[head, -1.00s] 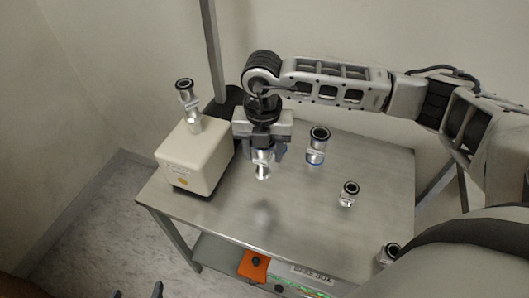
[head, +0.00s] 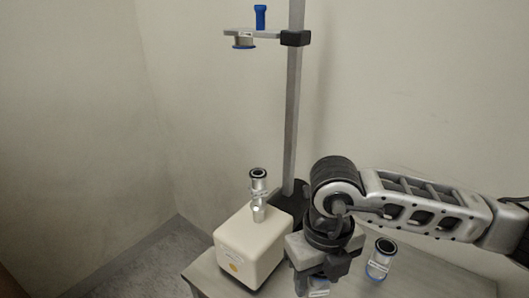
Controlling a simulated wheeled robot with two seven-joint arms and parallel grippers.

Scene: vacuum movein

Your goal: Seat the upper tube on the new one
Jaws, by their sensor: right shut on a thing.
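A silver tube with a dark ringed top (head: 258,190) stands upright on the cream pump box (head: 251,246). Above and a little left of it, a short pale fitting with a blue lower rim (head: 243,43) hangs under a bracket on the upright post, well apart from the tube. My right gripper (head: 318,281) points down to the right of the pump, shut on a silver tube (head: 319,291). The gripper hides most of that tube, and the frame's bottom edge cuts it off. My left gripper is out of view.
The grey post (head: 294,110) rises behind the pump, with a black clamp (head: 295,38) and a blue knob (head: 260,17).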

